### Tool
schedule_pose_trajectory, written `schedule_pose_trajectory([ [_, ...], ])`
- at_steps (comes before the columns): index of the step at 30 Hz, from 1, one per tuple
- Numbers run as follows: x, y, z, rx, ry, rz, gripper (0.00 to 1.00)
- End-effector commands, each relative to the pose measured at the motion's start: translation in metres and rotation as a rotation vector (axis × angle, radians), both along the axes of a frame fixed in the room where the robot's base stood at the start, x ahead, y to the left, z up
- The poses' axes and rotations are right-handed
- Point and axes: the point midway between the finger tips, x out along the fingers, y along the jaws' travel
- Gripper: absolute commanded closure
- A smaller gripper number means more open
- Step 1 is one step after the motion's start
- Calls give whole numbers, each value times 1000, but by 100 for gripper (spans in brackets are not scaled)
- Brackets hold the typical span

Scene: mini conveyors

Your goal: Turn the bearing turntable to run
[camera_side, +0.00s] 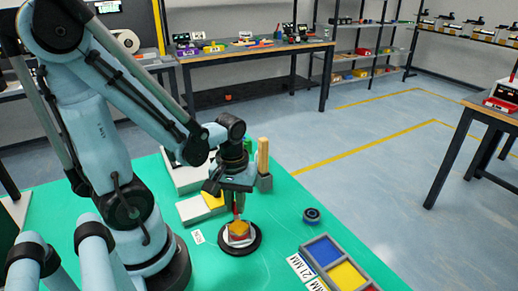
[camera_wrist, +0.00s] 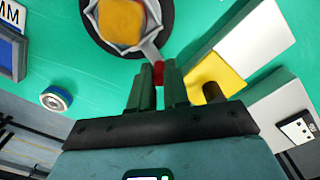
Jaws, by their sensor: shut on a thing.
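The bearing turntable is a round black disc (camera_side: 256,245) on the green mat, with a pale, many-sided plate and an orange-yellow top (camera_side: 239,229) at its middle. In the wrist view the black disc (camera_wrist: 90,28) is at the top, cut off by the edge. A short grey lever (camera_wrist: 150,50) with a red end (camera_wrist: 158,72) sticks out from it towards my gripper. My gripper (camera_side: 237,209) points down at the turntable. In the wrist view its fingers (camera_wrist: 159,85) are shut on the lever's red end. Marks for the turntable's positions cannot be read.
A dark ring-shaped bearing (camera_side: 311,215) lies right of the turntable. A grey tray (camera_side: 325,239) with blue and yellow compartments is at front right. Left behind is a grey-white block with a yellow part (camera_side: 214,200). A wooden post (camera_side: 263,154) stands behind. Open mat lies in front.

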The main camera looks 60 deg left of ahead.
Motion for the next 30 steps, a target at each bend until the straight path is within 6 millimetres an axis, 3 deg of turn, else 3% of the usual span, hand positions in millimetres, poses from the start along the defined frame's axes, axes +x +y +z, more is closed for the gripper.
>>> schedule_pose_trajectory([
  [30, -32, 4, 0, 7, -1, 511, 100],
])
